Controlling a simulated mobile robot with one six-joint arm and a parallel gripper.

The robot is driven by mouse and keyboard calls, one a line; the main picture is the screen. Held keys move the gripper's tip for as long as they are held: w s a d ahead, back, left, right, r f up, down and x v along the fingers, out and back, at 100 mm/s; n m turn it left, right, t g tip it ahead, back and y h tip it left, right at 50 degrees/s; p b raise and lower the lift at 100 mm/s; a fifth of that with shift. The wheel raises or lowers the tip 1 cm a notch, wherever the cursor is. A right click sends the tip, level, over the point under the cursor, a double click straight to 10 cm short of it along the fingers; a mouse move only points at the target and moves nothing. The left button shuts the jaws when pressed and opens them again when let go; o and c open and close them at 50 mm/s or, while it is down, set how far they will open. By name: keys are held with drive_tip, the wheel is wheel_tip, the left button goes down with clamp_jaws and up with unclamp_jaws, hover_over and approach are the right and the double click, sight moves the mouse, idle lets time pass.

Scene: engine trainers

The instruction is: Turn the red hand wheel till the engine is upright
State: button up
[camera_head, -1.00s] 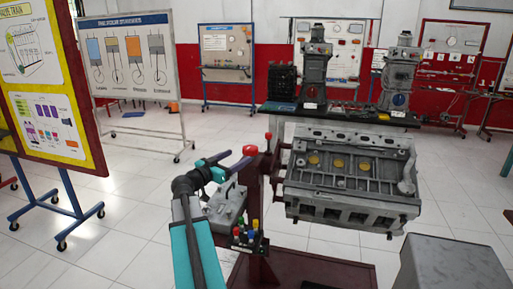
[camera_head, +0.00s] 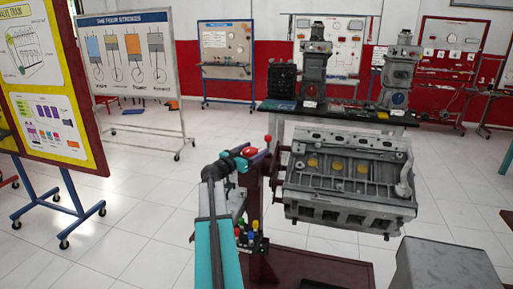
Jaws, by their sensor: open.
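The engine (camera_head: 345,180) is a grey block on a dark red stand (camera_head: 254,225). It is tilted, its face with several gold round pieces turned toward me. The red hand wheel (camera_head: 250,152) shows as a small red shape at the top of the stand, left of the engine, partly hidden by my gripper. My gripper (camera_head: 254,149) is open at the wheel. One finger shows left of the red shape and the other right of it. I cannot tell whether they touch it.
Small coloured knobs (camera_head: 245,233) sit on the stand below my arm. A grey box (camera_head: 445,268) stands at the lower right. A dark bench (camera_head: 345,114) with engine parts is behind the engine. Display boards (camera_head: 135,70) stand at the left, with open tiled floor between.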

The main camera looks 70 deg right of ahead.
drive_tip(key=shift+x, duration=0.8)
drive_tip(key=c, duration=1)
drive_tip(key=shift+f, duration=0.1)
drive_tip(key=shift+c, duration=0.2)
drive_tip(key=shift+f+n+t+b, duration=0.15)
drive_tip(key=shift+n+t+b, duration=0.35)
drive_tip(key=shift+b, duration=0.6)
drive_tip(key=shift+w+t+h+b, duration=0.1)
drive_tip(key=shift+t+h+b, duration=0.2)
drive_tip(key=shift+t+b, duration=0.15)
drive_tip(key=n+t+b, duration=0.1)
drive_tip(key=t+b, duration=0.1)
drive_tip(key=shift+w+n+b, duration=0.25)
drive_tip(key=shift+n+b, duration=0.15)
drive_tip(key=shift+w+n+t+b, duration=0.3)
drive_tip(key=shift+n+t+b, duration=0.3)
drive_tip(key=shift+t, duration=0.65)
drive_tip(key=shift+w+n+t+p, duration=0.15)
drive_tip(key=shift+n+t+p, duration=0.15)
drive_tip(key=shift+n+t, duration=0.25)
